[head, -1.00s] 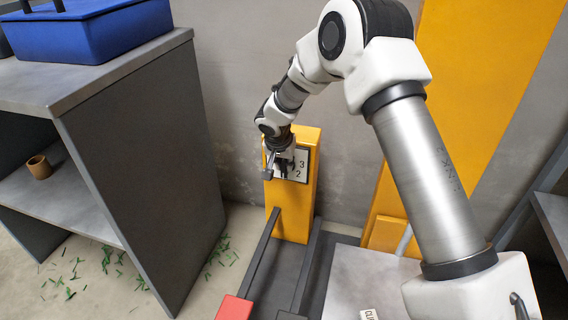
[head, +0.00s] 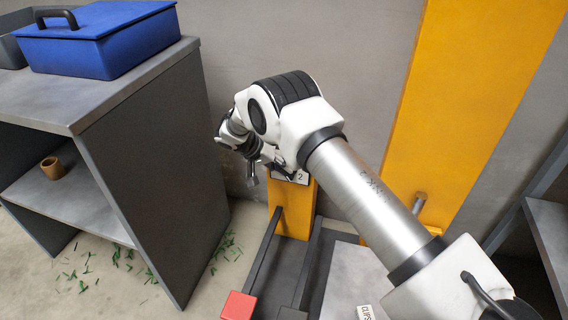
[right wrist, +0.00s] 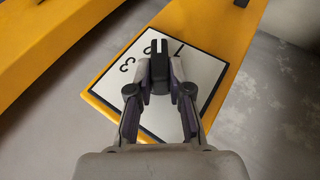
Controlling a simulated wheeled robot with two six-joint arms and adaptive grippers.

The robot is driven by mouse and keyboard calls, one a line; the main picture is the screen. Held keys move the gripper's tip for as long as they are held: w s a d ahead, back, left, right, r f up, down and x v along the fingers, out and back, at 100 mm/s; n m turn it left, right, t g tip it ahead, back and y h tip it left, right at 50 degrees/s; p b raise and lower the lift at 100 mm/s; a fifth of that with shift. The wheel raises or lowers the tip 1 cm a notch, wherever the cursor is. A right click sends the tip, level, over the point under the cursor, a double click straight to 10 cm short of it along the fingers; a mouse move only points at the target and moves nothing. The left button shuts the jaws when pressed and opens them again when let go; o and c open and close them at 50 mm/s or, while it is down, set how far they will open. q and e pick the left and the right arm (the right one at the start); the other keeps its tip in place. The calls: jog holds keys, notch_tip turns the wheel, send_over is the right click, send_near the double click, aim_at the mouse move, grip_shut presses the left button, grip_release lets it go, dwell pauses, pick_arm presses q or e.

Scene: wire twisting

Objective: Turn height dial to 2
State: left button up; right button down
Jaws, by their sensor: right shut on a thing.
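The height dial (right wrist: 159,62) is a dark knob on a white plate (right wrist: 205,72) with a black border, marked 1, 2 and 3. The plate is on a yellow post, and in the head view the plate (head: 301,178) shows only partly, with the 2 visible. My right gripper (right wrist: 160,78) is shut on the dial, one finger on each side. The knob's long side points up in the right wrist view, near the partly hidden 2 and the 1. Its exact setting cannot be told. In the head view my right gripper (head: 279,166) is partly hidden by my arm. My left gripper is out of view.
The yellow post (head: 297,220) stands by the wall, with dark rails and a red block (head: 238,306) in front. A grey shelf (head: 150,180) with a blue box (head: 100,40) stands left. A wide yellow beam (head: 470,100) is behind my right arm.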

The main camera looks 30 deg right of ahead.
jog(key=shift+w+a+f+g+h+b, duration=0.15)
jog(key=shift+f+g+h+b, duration=0.2)
jog(key=shift+g+h+b, duration=0.4)
jog(key=shift+r+n+g+h+b, duration=0.1)
jog(key=shift+n+g+h+b, duration=0.2)
jog(key=shift+b, duration=0.15)
jog(key=c, duration=1.1)
grip_release()
jog(key=v, duration=0.7)
jog(key=shift+w+a+r, duration=0.1)
jog(key=shift+a+r, duration=0.05)
jog(key=shift+a, duration=0.05)
